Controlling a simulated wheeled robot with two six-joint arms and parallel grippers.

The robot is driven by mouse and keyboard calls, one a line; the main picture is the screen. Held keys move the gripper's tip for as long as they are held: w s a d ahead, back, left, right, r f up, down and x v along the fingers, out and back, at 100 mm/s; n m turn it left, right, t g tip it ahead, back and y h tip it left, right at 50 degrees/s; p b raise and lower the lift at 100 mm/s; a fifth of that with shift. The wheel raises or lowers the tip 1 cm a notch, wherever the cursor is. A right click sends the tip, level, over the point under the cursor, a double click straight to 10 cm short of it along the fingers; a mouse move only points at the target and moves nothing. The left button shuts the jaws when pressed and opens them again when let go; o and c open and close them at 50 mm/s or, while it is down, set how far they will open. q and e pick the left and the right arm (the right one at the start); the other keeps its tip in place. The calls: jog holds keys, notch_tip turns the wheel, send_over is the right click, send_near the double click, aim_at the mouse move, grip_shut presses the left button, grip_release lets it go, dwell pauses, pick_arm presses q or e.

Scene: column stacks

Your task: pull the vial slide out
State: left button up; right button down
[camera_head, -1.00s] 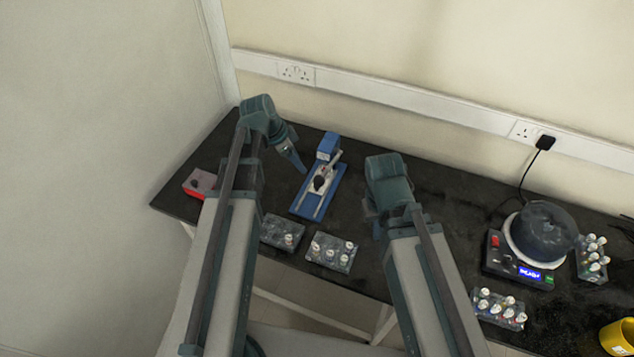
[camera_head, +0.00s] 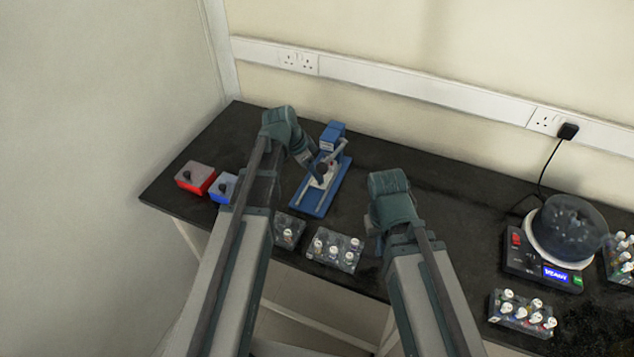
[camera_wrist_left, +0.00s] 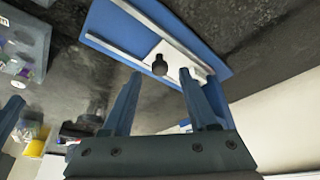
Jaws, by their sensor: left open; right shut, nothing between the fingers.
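The blue device (camera_head: 311,202) stands on the black bench, with two pale rails along its base. The white vial slide (camera_wrist_left: 174,56) sits on these rails and carries a dark knob (camera_wrist_left: 160,66). My left gripper (camera_head: 318,180) is over the device, at the slide. In the left wrist view its two fingers (camera_wrist_left: 160,76) are apart, with the knob showing between and just beyond the tips; I cannot tell whether they touch it. My right gripper (camera_head: 373,238) is right of the device, shut and empty, its fingertips mostly hidden by its own arm.
Two clear vial racks (camera_head: 289,232) (camera_head: 335,252) stand in front of the device. A red box (camera_head: 195,178) and a blue box (camera_head: 223,188) sit at the left. A round dark machine (camera_head: 566,232) and more vial racks (camera_head: 522,315) are at the right. The bench behind my right arm is clear.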

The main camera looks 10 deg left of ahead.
pick_arm(q)
jog(key=shift+b+x, duration=0.6)
jog(key=shift+x, duration=0.6)
jog(key=shift+r, duration=0.1)
grip_shut()
dwell(0.5)
